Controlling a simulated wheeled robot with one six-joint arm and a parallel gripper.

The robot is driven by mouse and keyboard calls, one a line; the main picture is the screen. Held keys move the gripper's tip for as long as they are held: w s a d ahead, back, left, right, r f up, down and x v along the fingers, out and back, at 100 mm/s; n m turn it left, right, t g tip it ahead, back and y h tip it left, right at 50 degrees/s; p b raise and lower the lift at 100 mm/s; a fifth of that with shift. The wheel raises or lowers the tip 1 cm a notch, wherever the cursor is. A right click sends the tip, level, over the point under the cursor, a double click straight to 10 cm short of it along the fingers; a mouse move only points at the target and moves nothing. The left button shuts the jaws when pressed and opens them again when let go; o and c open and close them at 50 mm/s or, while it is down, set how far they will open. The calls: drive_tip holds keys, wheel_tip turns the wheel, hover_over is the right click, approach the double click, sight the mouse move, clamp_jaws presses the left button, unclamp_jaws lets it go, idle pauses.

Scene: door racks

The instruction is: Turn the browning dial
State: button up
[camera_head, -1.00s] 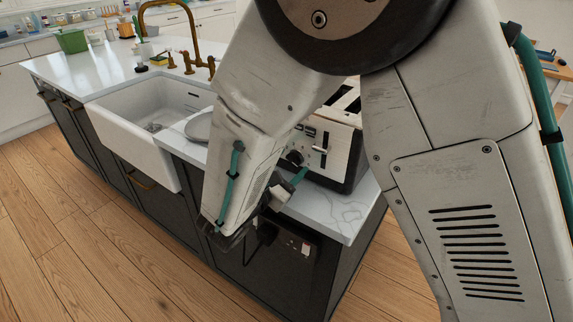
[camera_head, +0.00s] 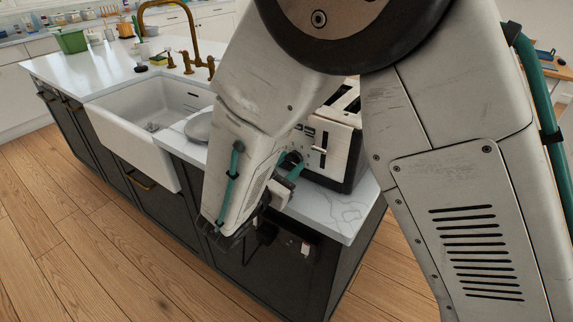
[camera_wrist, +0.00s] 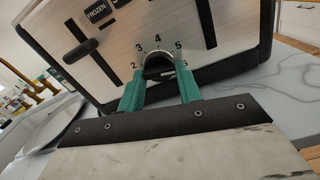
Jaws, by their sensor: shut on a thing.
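The toaster (camera_head: 336,140) stands on the island counter, with a metal front and black ends. In the wrist view, its browning dial (camera_wrist: 158,63) is a dark round knob with numbers around its upper rim. My gripper (camera_wrist: 159,82) is at the dial, with a teal finger on each side of it, shut on it. In the head view the fingers (camera_head: 291,165) reach the lower front of the toaster, and my arm hides part of it. The lever (camera_wrist: 80,50) and the FROZEN button (camera_wrist: 97,12) are up and left of the dial in the wrist view.
A round plate (camera_head: 199,127) lies left of the toaster on the marble counter (camera_head: 340,212). A white sink (camera_head: 150,120) with a brass faucet (camera_head: 188,40) is further left. The floor in front of the dark cabinets is clear.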

drive_tip(key=n, duration=1.1)
drive_tip(key=shift+r, duration=0.1)
drive_tip(key=n, duration=0.3)
drive_tip(key=shift+s+d+n, duration=0.1)
drive_tip(key=shift+n, duration=0.2)
drive_tip(key=n, duration=0.5)
drive_tip(key=shift+r, duration=0.15)
drive_tip(key=shift+n, duration=2.5)
drive_tip(key=o, duration=1)
